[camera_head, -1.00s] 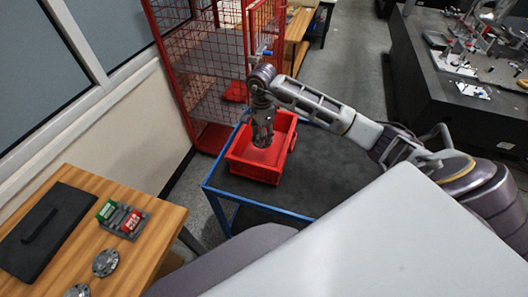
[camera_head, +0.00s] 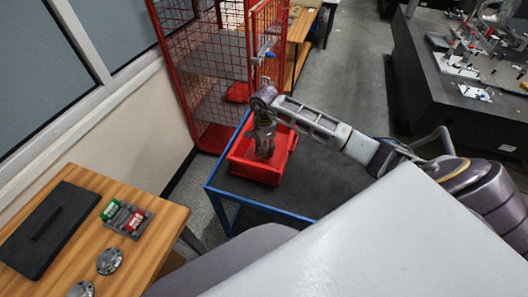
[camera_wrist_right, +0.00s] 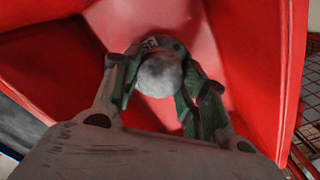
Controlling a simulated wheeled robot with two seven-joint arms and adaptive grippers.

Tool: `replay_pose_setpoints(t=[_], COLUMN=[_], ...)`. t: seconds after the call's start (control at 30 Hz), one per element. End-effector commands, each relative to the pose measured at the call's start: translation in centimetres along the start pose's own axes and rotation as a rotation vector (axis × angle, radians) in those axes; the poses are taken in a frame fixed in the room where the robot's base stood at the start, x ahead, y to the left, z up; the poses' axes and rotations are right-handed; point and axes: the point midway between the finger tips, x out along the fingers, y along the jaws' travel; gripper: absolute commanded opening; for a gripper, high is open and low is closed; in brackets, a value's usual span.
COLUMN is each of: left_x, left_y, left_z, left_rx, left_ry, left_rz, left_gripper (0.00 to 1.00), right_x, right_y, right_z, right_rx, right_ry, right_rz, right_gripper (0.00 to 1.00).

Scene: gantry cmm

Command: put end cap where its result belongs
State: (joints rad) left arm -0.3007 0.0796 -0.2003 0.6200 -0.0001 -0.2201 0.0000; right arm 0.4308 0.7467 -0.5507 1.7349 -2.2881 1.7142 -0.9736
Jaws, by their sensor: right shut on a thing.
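My right gripper (camera_head: 264,152) points down inside the red bin (camera_head: 284,155), which stands on a cart. In the right wrist view my right gripper (camera_wrist_right: 160,92) is shut on a grey rounded metal part, which I take for the end cap (camera_wrist_right: 159,74). It sits between the two fingertips, with a small dark marking above it. The red walls of the bin (camera_wrist_right: 245,60) surround it; I cannot tell whether the part touches the bin floor. My left gripper is not in view.
The cart (camera_head: 330,182) has a dark top and blue frame. A red mesh cage (camera_head: 205,75) stands behind it. A wooden table (camera_head: 165,225) holds round metal parts (camera_head: 109,260), a black pad (camera_head: 45,228) and a grey holder (camera_head: 143,228) with green and red blocks.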

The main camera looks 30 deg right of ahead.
Motion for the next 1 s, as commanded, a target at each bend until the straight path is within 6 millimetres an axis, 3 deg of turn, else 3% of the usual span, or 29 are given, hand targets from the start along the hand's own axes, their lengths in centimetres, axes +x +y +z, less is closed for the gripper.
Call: replay_pose_setpoints(t=[0.27, 0.7, 1.0], left_x=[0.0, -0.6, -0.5], left_y=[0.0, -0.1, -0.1], left_z=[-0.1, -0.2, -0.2], left_rx=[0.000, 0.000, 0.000], left_ry=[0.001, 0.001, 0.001], left_rz=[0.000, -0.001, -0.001], left_gripper=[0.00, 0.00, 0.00], right_x=[0.1, 3.6, 3.7], right_y=[0.0, 0.0, 0.0], right_z=[0.0, 0.0, 0.0], right_rx=[0.000, 0.000, -0.001], right_ry=[-0.001, -0.001, 0.000], right_rz=[0.000, -0.001, -0.002], right_gripper=[0.13, 0.13, 0.13])
